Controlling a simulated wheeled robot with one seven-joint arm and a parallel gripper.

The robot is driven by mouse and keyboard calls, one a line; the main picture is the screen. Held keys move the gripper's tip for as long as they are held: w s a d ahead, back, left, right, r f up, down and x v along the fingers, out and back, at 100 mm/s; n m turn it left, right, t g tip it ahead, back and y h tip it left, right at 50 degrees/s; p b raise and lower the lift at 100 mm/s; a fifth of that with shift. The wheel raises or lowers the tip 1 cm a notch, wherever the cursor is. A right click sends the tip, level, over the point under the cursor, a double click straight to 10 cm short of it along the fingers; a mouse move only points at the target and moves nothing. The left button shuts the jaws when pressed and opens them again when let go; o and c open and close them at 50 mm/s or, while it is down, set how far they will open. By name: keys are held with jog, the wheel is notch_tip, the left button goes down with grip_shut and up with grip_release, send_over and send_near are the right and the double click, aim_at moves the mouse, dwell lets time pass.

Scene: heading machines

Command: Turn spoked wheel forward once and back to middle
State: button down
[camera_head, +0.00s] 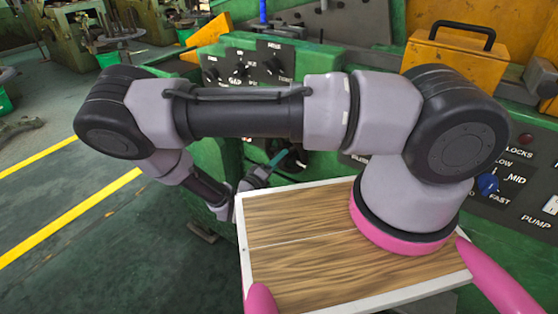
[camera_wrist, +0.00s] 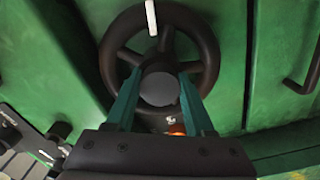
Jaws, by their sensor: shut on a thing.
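The spoked wheel (camera_wrist: 207,45) is black, with a round grey hub (camera_wrist: 160,88) and a white handle (camera_wrist: 151,17) at the top of its rim. It is mounted on a green machine face. My gripper (camera_wrist: 160,76) has its two teal fingers on either side of the hub, among the spokes, and is shut on the wheel. The lower rim is partly hidden behind the fingers and palm. In the head view my gripper (camera_head: 278,157) shows as a teal finger below my arm, and the wheel is mostly hidden there.
A panel with black knobs (camera_head: 240,68) sits above my forearm. A yellow box with a black handle (camera_head: 455,60) stands at the upper right. A panel with a blue knob (camera_head: 487,184) is at the right. A dark bar handle (camera_wrist: 305,75) is right of the wheel. Open floor (camera_head: 100,240) lies left.

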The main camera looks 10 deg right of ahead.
jog(key=shift+f+m, duration=0.15)
jog(key=shift+m, duration=1.35)
jog(key=shift+s, duration=0.1)
jog(key=shift+c, duration=1.3)
grip_release()
jog(key=shift+a, duration=0.1)
jog(key=v, duration=1)
jog(key=shift+s+a, duration=0.2)
jog(key=shift+a, duration=0.05)
